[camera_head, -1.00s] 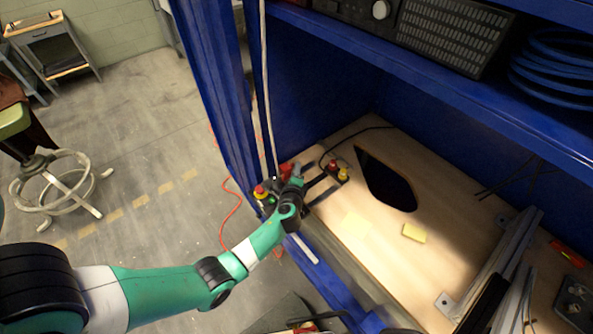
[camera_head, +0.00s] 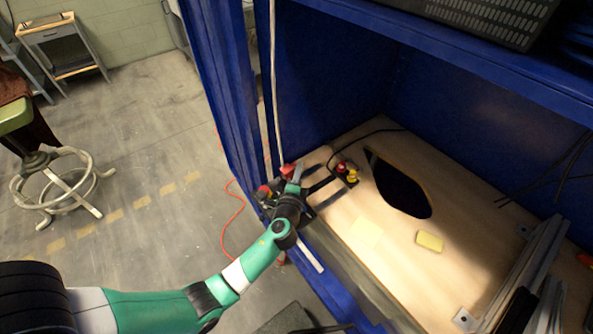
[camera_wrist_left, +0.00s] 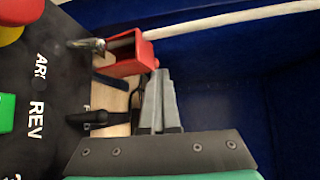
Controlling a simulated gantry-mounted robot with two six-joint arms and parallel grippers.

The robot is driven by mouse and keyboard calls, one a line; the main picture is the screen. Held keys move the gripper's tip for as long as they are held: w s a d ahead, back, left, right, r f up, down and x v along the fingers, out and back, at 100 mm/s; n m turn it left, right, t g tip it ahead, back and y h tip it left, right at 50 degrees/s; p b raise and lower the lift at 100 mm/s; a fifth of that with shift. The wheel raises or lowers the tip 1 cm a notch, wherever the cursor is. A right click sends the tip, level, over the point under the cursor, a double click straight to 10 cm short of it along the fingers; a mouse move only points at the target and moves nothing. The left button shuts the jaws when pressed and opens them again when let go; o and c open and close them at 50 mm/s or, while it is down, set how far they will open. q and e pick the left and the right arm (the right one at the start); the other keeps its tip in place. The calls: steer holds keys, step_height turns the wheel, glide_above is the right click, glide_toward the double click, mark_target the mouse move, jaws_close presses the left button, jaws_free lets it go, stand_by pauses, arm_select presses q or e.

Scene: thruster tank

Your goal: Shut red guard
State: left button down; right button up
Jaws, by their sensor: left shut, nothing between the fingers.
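The red guard (camera_wrist_left: 128,55) is a small red cover at the edge of a dark control panel (camera_wrist_left: 50,85) in the left wrist view. It stands out from the panel, and a bare metal toggle lever (camera_wrist_left: 88,45) shows beside it. In the head view the guard (camera_head: 287,171) is a small red patch by the cabinet's front post. My left gripper (camera_wrist_left: 159,75) is shut and empty, its fingertips close to the guard's near lower corner; I cannot tell whether they touch. In the head view the left gripper (camera_head: 297,174) partly covers the panel. My right gripper is not in view.
The panel also carries a green button (camera_wrist_left: 5,113) and a red knob (camera_wrist_left: 10,35). A pale cable (camera_wrist_left: 220,20) runs past the guard. Inside the blue cabinet, a yellow-and-red switch box (camera_head: 347,172) and a yellow block (camera_head: 429,241) sit on the wooden bench (camera_head: 385,270).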

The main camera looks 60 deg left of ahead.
mark_target(286, 175)
arm_select(q)
steer(key=shift+s, duration=0.35)
steer(key=shift+s+r, duration=0.1)
steer(key=shift+s, duration=0.1)
steer(key=shift+s+d+r+p, duration=0.1)
steer(key=shift+s+p, duration=0.15)
steer(key=shift+s, duration=0.25)
steer(key=shift+s+d+r+p, duration=0.1)
steer(key=shift+s+p, duration=0.15)
steer(key=shift+s, duration=0.2)
steer(key=shift+s+d+f, duration=0.1)
steer(key=shift+s+f, duration=0.05)
steer(key=shift+s, duration=0.65)
steer(key=shift+s+d+f+b, duration=0.1)
steer(key=shift+s+f+b, duration=0.2)
steer(key=shift+s+b, duration=0.2)
steer(key=shift+s+f+b, duration=0.3)
steer(key=shift+s+b, duration=0.1)
steer(key=shift+b, duration=0.3)
steer(key=shift+s+d+f+n+t+y+b, duration=0.1)
steer(key=shift+s+f+n+t+y+b, duration=0.15)
steer(key=shift+n+y+b, duration=0.35)
steer(key=shift+s+b, duration=0.35)
steer(key=shift+b, duration=0.5)
